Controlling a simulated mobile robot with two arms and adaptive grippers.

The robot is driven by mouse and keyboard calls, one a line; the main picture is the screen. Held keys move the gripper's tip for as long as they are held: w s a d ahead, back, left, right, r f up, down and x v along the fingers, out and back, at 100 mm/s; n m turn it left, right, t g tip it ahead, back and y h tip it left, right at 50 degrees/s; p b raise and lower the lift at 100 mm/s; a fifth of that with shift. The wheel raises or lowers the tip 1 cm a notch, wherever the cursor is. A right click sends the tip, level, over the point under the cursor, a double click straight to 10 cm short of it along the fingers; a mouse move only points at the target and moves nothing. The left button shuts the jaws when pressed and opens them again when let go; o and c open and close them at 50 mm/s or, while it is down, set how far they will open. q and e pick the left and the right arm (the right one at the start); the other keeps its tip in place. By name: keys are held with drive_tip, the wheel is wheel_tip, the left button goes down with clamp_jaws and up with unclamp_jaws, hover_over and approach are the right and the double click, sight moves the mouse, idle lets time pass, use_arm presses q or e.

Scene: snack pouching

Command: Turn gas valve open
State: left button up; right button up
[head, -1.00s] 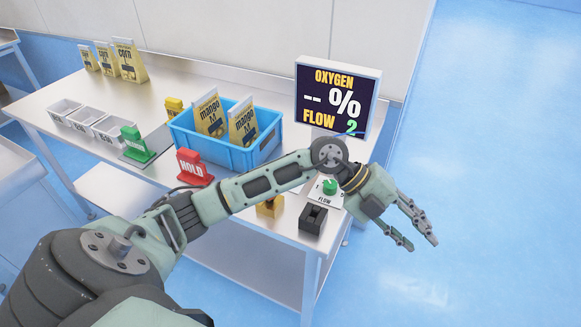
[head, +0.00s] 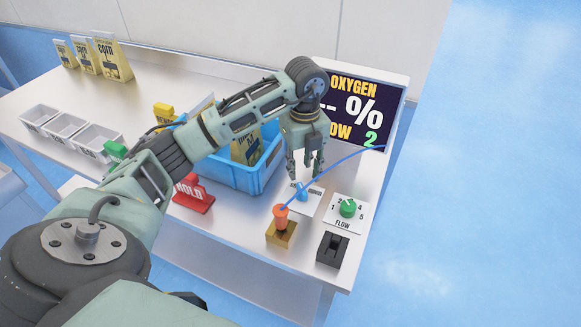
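A blue valve knob (head: 301,192) sits on a white plate (head: 309,204) near the table's right end, partly hidden by my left gripper. My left gripper (head: 305,172) points down just above and behind the knob, with its fingers apart and nothing seen between them. Whether a finger touches the knob I cannot tell. A green flow knob (head: 348,207) sits on a numbered white plate marked FLOW, to the right. The display (head: 368,115) reads OXYGEN, "-- %" and FLOW 2, partly covered by my arm. My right gripper is not in view.
An orange-topped piece (head: 281,217) with a thin blue line stands in a brass block (head: 281,235). A black block (head: 332,249) is beside it. A blue crate (head: 264,170) holds pouches behind my arm. A red HOLD sign (head: 192,195) stands left of the blocks.

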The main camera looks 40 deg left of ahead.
sight(302, 188)
use_arm(q)
drive_tip(key=shift+w+a, duration=0.25)
drive_tip(key=shift+a, duration=0.1)
drive_tip(key=shift+f, duration=0.25)
drive_tip(key=shift+s+d+f+p, duration=0.2)
drive_tip(key=shift+d+f+p, duration=0.15)
drive_tip(key=shift+f, duration=0.15)
drive_tip(key=shift+s+d+f+p, duration=0.2)
drive_tip(key=shift+d+f, duration=0.1)
drive_tip(key=shift+f, duration=0.15)
wheel_tip(302, 188, down, 3)
drive_tip(key=shift+r+p, duration=0.2)
drive_tip(key=shift+p, duration=0.15)
drive_tip(key=shift+w+a+f, duration=0.1)
drive_tip(key=shift+a+f, duration=0.05)
drive_tip(key=shift+f, duration=0.95)
drive_tip(key=shift+c, duration=0.3)
drive_tip(key=c, duration=0.4)
clamp_jaws()
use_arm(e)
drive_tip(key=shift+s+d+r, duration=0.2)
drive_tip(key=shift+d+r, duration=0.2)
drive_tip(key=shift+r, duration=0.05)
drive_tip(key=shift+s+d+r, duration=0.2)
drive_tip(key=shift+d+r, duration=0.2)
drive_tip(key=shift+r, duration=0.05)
